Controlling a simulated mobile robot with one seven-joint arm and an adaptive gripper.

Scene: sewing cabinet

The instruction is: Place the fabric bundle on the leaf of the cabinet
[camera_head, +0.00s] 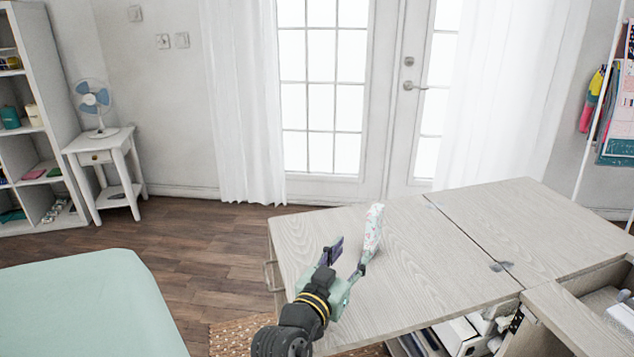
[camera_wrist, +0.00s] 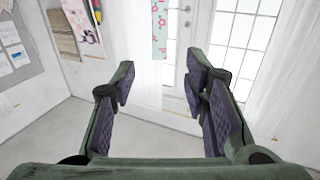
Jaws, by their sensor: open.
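The fabric bundle (camera_head: 374,228) is a slim, upright piece with a pale floral print in pink and teal. It appears to stand on the light wooden leaf (camera_head: 420,262) of the cabinet. My gripper (camera_head: 349,256) is open and low over the leaf. In the head view the bundle rises just behind its right fingertip; I cannot tell whether they touch. In the wrist view my gripper (camera_wrist: 160,88) has its fingers spread with nothing between the pads, and part of the bundle (camera_wrist: 159,28) shows beyond them, cut off by the top edge.
The cabinet's open compartment (camera_head: 600,300) and stocked shelves (camera_head: 465,335) are at the lower right. A mint-covered surface (camera_head: 90,305) fills the lower left. A small white table (camera_head: 105,150) with a fan stands far left. Much of the leaf is bare.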

